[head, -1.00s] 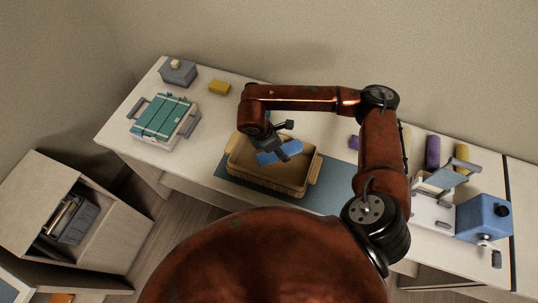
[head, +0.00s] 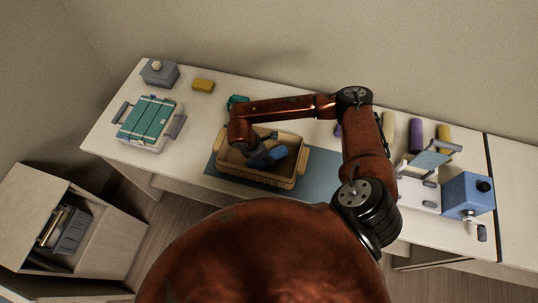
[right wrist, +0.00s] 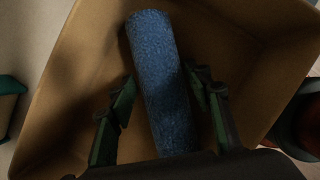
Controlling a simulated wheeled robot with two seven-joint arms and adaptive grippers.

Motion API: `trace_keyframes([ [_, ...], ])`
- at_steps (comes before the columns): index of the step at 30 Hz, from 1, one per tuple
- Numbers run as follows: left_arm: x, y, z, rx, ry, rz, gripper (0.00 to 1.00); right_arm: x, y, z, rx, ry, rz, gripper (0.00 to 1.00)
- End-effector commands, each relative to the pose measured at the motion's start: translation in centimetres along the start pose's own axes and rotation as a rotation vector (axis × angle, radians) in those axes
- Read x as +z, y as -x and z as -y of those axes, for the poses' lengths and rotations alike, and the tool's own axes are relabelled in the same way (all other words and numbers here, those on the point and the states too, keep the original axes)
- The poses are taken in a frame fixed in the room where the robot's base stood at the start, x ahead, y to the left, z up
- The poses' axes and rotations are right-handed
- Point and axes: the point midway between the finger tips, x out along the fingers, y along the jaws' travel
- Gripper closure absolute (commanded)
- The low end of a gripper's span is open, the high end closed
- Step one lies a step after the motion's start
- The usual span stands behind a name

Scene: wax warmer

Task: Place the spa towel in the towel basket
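The spa towel is a rolled blue towel (right wrist: 160,85), seen inside the walls of the towel basket (right wrist: 75,75) in the right wrist view. In the head view the towel (head: 278,153) shows partly, behind my gripper. The tan basket (head: 303,165) has a handle at each end and stands on the table. My right gripper (right wrist: 162,80) reaches down into the basket. Its two fingers stand apart on either side of the towel, with narrow gaps visible beside it, so it looks open. My left gripper is not in view.
The basket stands on a blue-grey mat (head: 325,183). To the left are a teal-lidded box (head: 150,120), a grey box (head: 160,73) and a yellow block (head: 203,86). Coloured rolls (head: 415,135) and a blue machine (head: 467,195) stand to the right.

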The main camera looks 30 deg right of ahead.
Motion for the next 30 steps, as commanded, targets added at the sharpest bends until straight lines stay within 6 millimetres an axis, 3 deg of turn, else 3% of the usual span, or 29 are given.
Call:
trace_keyframes([
  [5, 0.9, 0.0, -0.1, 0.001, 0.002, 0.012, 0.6, 0.1, 0.0, 0.0, -0.001, -0.001, 0.001, 0.4],
  [17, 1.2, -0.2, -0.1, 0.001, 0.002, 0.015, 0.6, 0.0, 0.9, -0.1, 0.001, -0.001, 0.0, 0.4],
  [30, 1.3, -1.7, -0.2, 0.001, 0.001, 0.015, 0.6, 0.0, 9.2, -0.1, 0.002, 0.0, -0.001, 0.4],
])
